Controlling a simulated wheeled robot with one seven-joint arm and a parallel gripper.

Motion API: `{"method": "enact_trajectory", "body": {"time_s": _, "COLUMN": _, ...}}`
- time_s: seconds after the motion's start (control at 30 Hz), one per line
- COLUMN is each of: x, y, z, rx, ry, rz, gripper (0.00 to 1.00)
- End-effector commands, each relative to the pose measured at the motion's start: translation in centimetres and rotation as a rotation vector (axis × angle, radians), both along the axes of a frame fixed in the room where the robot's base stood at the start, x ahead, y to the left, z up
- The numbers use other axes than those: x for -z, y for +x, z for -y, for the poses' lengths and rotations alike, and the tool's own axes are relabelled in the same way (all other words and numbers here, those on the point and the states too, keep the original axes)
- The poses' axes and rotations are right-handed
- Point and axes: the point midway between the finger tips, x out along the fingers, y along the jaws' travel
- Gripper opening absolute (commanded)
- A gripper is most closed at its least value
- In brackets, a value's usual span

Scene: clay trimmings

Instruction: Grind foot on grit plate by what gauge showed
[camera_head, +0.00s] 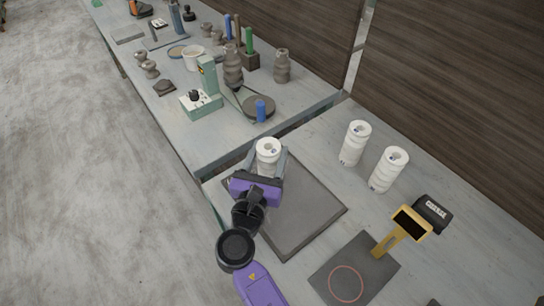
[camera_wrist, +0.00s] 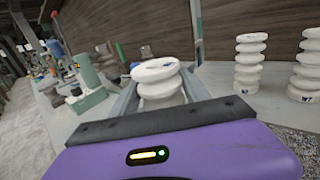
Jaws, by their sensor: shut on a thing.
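My gripper (camera_head: 268,164) is shut on a white ribbed ceramic piece (camera_head: 268,148), which stands upright between the fingers; its top rings also show in the wrist view (camera_wrist: 156,76). The gripper is over the far left part of the dark grit plate (camera_head: 305,205). I cannot tell whether the foot touches the plate, as the gripper hides it. The gauge, a yellow stand with a dark screen (camera_head: 411,222), rises behind a dark pad with a red circle (camera_head: 346,284). The pad is empty. The screen shows no reading that I can make out.
Two similar white ribbed pieces (camera_head: 354,143) (camera_head: 388,169) stand right of the plate. A black labelled box (camera_head: 432,212) is beside the gauge. The far bench holds a green machine (camera_head: 207,85), grey ribbed pieces (camera_head: 282,66) and tools. The right part of the grit plate is clear.

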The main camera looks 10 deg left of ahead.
Motion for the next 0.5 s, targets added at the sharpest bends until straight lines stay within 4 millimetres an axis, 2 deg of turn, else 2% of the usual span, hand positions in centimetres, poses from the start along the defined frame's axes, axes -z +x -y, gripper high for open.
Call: {"method": "enact_trajectory", "body": {"time_s": 0.5, "x": 0.0, "y": -1.5, "z": 2.0, "rx": 0.0, "ry": -0.002, "rz": -0.003, "gripper": 0.0}}
